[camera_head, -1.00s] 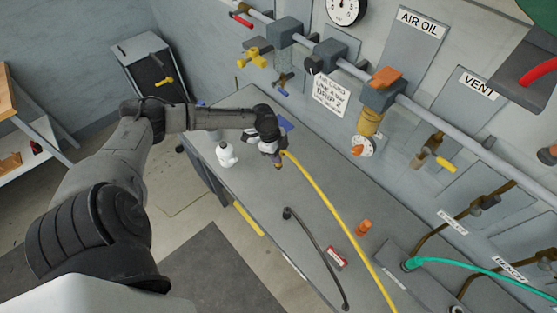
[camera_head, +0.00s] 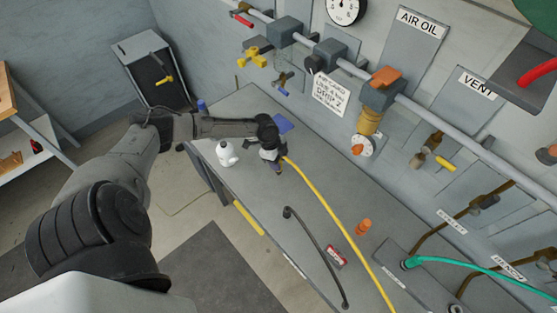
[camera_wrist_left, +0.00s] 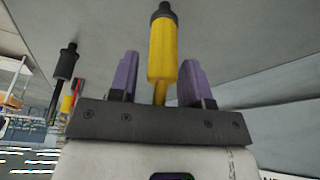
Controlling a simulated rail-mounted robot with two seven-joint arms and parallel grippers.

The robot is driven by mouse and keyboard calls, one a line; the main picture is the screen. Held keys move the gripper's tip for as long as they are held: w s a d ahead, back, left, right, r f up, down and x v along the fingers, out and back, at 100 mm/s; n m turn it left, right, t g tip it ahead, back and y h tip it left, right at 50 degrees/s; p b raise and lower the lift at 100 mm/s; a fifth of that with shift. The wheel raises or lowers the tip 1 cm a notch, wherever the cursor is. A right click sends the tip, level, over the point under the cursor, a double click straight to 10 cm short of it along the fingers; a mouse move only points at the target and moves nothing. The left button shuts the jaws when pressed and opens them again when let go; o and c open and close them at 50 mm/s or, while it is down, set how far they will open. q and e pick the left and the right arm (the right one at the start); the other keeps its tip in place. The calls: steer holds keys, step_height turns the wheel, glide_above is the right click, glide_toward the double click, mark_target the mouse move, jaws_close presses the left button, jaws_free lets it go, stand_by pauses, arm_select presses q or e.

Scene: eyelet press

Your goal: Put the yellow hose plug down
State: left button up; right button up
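The yellow hose plug (camera_wrist_left: 163,48) has a black tip and lies between the purple fingers of my left gripper (camera_wrist_left: 160,78) in the left wrist view. A clear gap shows between the plug and the left-hand finger; the right-hand finger is close beside it. The fingers stand apart, so the gripper looks open around the plug. In the head view my left gripper (camera_head: 274,168) is low over the grey bench, and the yellow hose (camera_head: 335,216) runs from it toward the lower right. The plug itself is hidden there. My right gripper is not in view.
A white bottle (camera_head: 227,154) stands on the bench (camera_head: 265,205) left of the gripper. A blue pad (camera_head: 284,123) lies behind it. A black hose (camera_head: 315,245), an orange piece (camera_head: 363,227) and a red-and-white block (camera_head: 337,258) lie to the right. Pipes and valves line the wall.

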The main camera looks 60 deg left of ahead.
arm_select(q)
steer(key=shift+o, duration=0.8)
steer(key=shift+r, duration=0.25)
steer(key=v, duration=1.1)
steer(key=s+d+f+g, duration=0.1)
steer(key=s+d+f, duration=0.35)
steer(key=d, duration=0.55)
steer(key=s+d+f, duration=0.4)
steer(key=d+f, duration=0.2)
steer(key=d, duration=0.4)
steer(key=s+d+r+n+t+y, duration=0.2)
steer(key=s+d+r+n, duration=0.3)
steer(key=s+d+n, duration=0.4)
steer(key=shift+s+d+t+y, duration=0.3)
steer(key=shift+s, duration=0.2)
